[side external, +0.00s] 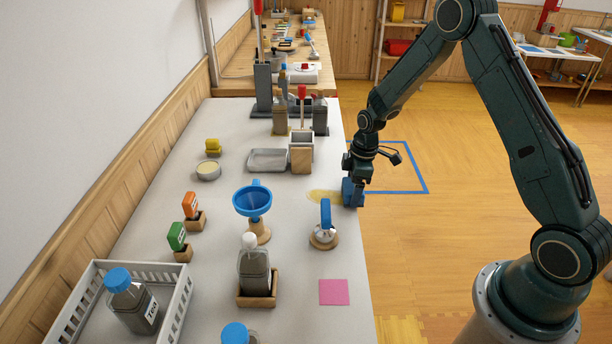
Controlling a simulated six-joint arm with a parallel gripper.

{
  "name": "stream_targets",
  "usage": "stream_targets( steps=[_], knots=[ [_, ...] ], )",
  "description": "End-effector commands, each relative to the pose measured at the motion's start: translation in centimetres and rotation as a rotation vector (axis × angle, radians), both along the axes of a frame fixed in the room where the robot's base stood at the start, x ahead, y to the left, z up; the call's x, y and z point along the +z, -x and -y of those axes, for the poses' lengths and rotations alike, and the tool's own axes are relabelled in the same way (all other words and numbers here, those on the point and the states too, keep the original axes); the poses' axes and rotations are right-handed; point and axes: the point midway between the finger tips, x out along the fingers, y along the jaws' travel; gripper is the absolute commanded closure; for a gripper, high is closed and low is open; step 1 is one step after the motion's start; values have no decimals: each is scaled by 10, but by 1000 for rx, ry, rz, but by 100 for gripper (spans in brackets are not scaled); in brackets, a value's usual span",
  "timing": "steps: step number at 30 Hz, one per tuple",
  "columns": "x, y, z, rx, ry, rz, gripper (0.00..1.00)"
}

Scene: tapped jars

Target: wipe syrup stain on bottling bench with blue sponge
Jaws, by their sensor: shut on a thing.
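My gripper (355,178) is shut on the blue sponge (353,193) at the right edge of the bottling bench (215,285). The sponge is upright beneath the jaws, at or just above the bench top; I cannot tell whether it touches. The syrup stain (322,196) is a pale yellow patch on the bench just left of the sponge. The sponge may hide the stain's right end. The fingertips are small and partly hidden in this view.
A blue-handled tool (326,222) on a round wooden base stands just in front of the stain. A blue funnel (252,202) is on a stand to the left. A pink square (333,292) lies nearer the front.

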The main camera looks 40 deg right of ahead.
Motion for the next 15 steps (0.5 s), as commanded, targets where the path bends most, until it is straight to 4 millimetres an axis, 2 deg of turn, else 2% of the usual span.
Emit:
stream_targets(
  steps=[15],
  knots=[
    [-1, -34, -35, 3, -1, 0, 45]
  ],
)
